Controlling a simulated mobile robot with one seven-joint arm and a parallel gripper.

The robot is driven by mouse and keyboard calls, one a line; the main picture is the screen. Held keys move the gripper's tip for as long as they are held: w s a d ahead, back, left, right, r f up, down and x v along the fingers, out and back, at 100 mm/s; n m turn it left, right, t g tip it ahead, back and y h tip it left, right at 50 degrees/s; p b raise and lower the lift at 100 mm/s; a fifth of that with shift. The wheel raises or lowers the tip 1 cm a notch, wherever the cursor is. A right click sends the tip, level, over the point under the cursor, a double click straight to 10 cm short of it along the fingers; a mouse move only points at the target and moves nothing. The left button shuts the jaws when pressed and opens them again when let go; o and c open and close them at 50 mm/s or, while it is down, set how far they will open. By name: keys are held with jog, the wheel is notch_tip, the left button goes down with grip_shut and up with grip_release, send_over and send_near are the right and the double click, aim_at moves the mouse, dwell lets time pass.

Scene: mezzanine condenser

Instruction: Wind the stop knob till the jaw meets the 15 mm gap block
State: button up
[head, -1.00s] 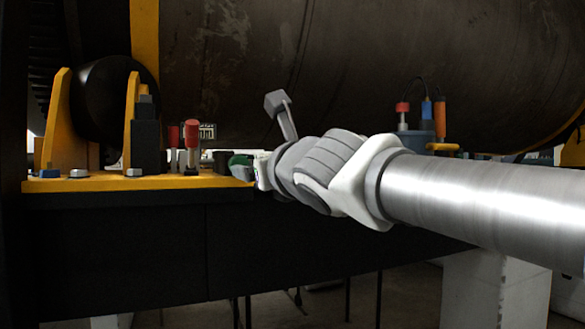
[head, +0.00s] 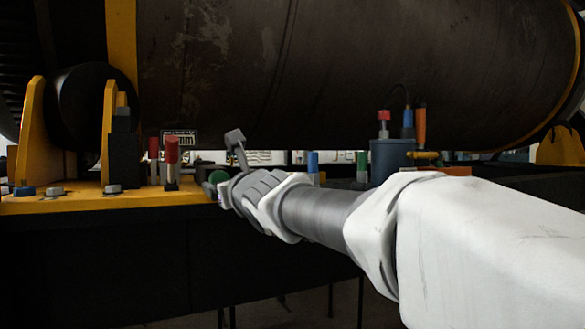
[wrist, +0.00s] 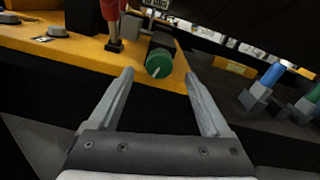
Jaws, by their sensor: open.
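A round green knob (wrist: 158,63) with a pale line on its face sits on the end of a dark cylinder (wrist: 160,42) at the yellow plate's edge in the wrist view. The knob also shows in the head view (head: 218,176), partly behind my gripper. My gripper (wrist: 159,74) is open and empty, its two fingers pointing toward the knob, one on either side of it in the picture. I cannot tell whether they touch it. In the head view my gripper (head: 222,192) is mostly hidden by the wrist. I cannot make out the jaw or the gap block clearly.
The yellow plate (head: 80,205) carries bolts, brackets and a red-handled clamp (head: 172,157). A large dark drum (head: 330,70) hangs above. A blue-grey pot with tools (head: 391,160) stands right, behind my arm. Blue (wrist: 272,76) and green pieces stand on the dark beam.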

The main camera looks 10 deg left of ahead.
aim_at(221, 178)
jog(key=shift+r+p+x, duration=0.2)
jog(key=shift+p+x, duration=1.55)
jog(key=shift+p, duration=0.45)
jog(key=shift+p+x, duration=0.95)
jog(key=shift+p, duration=0.05)
jog(key=shift+f, duration=0.25)
grip_shut()
